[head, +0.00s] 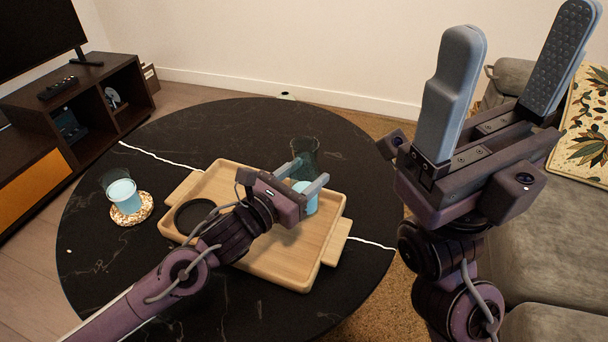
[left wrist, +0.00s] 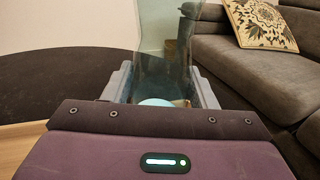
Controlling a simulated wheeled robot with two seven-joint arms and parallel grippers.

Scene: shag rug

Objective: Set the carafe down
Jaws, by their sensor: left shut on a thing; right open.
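The carafe (head: 305,155) is clear glass with light blue liquid in its lower part. It is upright at the right end of the wooden tray (head: 285,270); I cannot tell whether its base touches the tray. My left gripper (head: 308,178) is shut on the carafe, one finger on each side. In the left wrist view the carafe (left wrist: 165,50) stands between the fingers, its lower part hidden by my gripper body. My right gripper (head: 500,75) is open and empty, raised at the right, nearest the camera.
A glass of blue liquid (head: 124,195) stands on a speckled coaster (head: 145,210) at the left of the round black table (head: 110,255). A grey sofa (head: 550,235) is at the right.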

